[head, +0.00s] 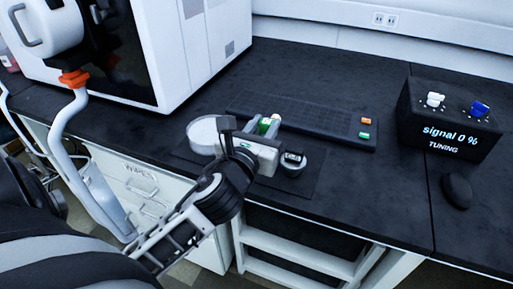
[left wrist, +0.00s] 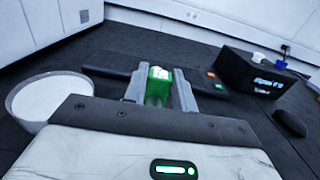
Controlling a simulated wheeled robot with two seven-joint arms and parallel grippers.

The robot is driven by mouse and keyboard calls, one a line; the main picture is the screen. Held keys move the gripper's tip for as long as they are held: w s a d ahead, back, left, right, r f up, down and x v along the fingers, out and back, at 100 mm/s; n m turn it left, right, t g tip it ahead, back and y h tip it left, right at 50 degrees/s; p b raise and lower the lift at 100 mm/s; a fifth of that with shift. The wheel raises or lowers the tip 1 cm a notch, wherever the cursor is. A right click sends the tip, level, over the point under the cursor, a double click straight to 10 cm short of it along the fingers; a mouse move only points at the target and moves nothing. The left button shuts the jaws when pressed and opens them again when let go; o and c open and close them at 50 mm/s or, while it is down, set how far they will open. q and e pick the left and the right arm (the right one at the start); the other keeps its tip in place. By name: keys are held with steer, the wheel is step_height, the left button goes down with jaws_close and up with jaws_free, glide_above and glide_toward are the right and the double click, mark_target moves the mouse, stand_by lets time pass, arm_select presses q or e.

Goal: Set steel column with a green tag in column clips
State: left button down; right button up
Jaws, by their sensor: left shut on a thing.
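My left gripper (head: 268,125) is over the black bench, near a dark mat. In the left wrist view its two grey fingers (left wrist: 160,88) are shut on a small green piece (left wrist: 157,88) with a pale top. The green piece also shows between the fingertips in the head view (head: 265,124). I cannot tell whether it is the green tag of the steel column; no steel length shows clearly. I cannot make out the column clips for sure. My right gripper is not in view.
A white round dish (head: 203,134) and a small dark round object (head: 292,164) flank the gripper. Behind it lies a long black panel (head: 300,115) with orange and green blocks at its right end. A black tuning box (head: 447,120) reads "signal 0 %". A mouse (head: 457,191) lies before it.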

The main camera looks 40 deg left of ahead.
arm_select(q)
steer(key=f, duration=0.1)
steer(key=w+a+f, duration=0.1)
steer(key=a+f+b, duration=0.1)
steer(key=shift+w+a+f, duration=0.2)
steer(key=shift+a+f, duration=0.05)
steer(key=shift+f, duration=0.05)
steer(key=f, duration=0.1)
steer(key=f+b, duration=0.1)
steer(key=shift+w+a+f, duration=0.1)
steer(key=shift+a+f, duration=0.1)
steer(key=shift+f, duration=0.2)
steer(key=shift+f+b, duration=0.4)
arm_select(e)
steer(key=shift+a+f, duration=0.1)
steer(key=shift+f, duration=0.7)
arm_select(q)
steer(key=shift+r, duration=0.1)
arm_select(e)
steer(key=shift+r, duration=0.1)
arm_select(q)
steer(key=shift+f, duration=0.25)
steer(key=c, duration=1.1)
jaws_free()
steer(key=shift+c, duration=0.2)
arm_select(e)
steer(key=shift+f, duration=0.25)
